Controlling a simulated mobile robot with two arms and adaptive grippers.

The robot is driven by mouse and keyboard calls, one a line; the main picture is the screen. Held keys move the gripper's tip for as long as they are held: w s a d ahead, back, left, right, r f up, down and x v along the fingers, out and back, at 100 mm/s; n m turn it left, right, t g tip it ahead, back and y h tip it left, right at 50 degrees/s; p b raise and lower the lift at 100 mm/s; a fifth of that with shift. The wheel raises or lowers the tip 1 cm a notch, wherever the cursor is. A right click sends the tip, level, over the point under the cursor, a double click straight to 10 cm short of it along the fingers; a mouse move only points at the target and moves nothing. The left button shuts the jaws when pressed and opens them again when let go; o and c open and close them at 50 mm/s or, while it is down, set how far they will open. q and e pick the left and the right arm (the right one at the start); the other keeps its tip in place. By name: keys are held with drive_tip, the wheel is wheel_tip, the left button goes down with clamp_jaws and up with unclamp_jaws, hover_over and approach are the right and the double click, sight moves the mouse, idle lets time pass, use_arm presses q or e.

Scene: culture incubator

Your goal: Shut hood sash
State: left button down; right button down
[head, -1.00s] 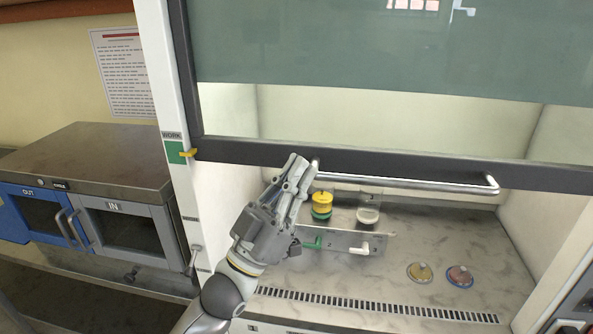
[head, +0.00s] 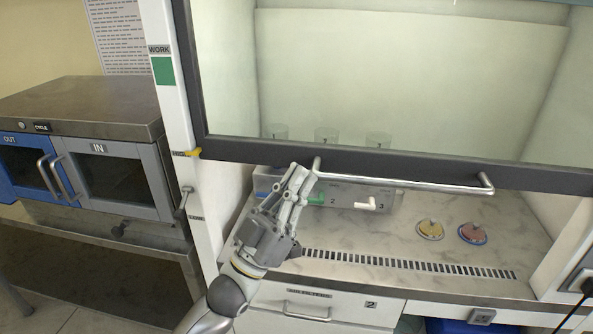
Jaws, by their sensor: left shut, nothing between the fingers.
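The hood sash is a clear pane in a dark frame (head: 400,165), partly lowered, with an open gap between its bottom bar and the worktop (head: 400,235). A silver bar handle (head: 400,183) runs along its bottom. My left gripper (head: 304,176) is shut and empty, its fingertips at the handle's left end; I cannot tell whether they touch it. A yellow pointer (head: 188,153) on the sash sits well below the green WORK mark (head: 163,70) on the left post. My right gripper is not in view.
Inside the hood are a rack with several containers, partly hidden by the sash bar, and yellow (head: 430,229) and red (head: 472,233) dishes. A vent grille (head: 410,264) lines the worktop's front. Blue and grey chambers (head: 115,180) stand at left.

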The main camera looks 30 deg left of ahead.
use_arm(q)
wheel_tip(320, 180, down, 11)
drive_tip(key=b, duration=0.5)
drive_tip(key=shift+w+r+b, duration=0.2)
drive_tip(key=shift+b, duration=0.2)
drive_tip(key=shift+r, duration=0.1)
